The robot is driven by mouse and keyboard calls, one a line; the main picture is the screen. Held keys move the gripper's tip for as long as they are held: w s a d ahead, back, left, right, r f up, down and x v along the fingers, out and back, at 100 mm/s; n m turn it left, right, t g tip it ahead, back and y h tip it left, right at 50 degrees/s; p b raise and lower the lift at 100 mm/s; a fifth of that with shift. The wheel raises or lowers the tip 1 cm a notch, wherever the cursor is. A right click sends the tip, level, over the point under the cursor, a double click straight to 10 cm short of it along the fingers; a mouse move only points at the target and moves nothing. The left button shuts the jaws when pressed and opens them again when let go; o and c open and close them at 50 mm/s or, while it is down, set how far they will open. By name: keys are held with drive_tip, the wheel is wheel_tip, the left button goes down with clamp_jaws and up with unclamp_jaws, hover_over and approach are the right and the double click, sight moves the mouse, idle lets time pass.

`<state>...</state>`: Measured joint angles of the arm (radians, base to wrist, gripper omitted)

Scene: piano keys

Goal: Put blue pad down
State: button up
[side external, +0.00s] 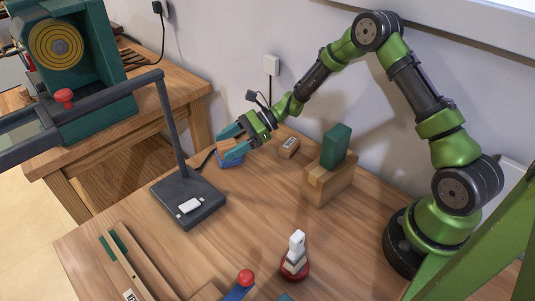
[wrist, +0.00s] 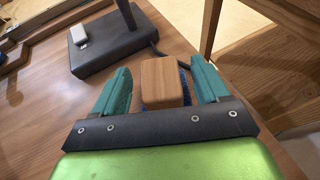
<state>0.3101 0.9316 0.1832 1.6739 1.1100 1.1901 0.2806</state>
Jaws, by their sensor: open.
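The blue pad (side external: 232,161) lies on the wooden table near its back left edge, with a wooden block (wrist: 161,80) on top of it. In the wrist view my gripper (wrist: 160,76) shows gaps between the fingers and the block. Part of the block and pad is hidden by the fingers in the side view.
A dark lamp base (side external: 187,203) with a white piece (side external: 189,206) stands close by at the front left. A small wooden block (side external: 289,147) and a green block (side external: 336,145) on a wooden stand (side external: 329,182) are to the right. The table's middle is clear.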

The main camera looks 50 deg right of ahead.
sight(231, 142)
drive_tip(key=v, duration=0.4)
drive_tip(key=s+a+r+n+g+h, duration=0.15)
drive_tip(key=s+r+n, duration=0.3)
drive_tip(key=r, duration=0.75)
drive_tip(key=s+d+r+n+t+h, duration=0.2)
drive_tip(key=s+r+n+h, duration=0.2)
drive_tip(key=s+n, duration=0.3)
drive_tip(key=s+d+r+n+t+h, duration=0.1)
drive_tip(key=s+r+n+h, duration=0.3)
drive_tip(key=s, duration=1)
drive_tip(key=d+n+h, duration=0.1)
drive_tip(key=n, duration=0.2)
drive_tip(key=shift+s+r+t, duration=0.2)
drive_tip(key=shift+s+t, duration=0.15)
drive_tip(key=shift+s, duration=0.05)
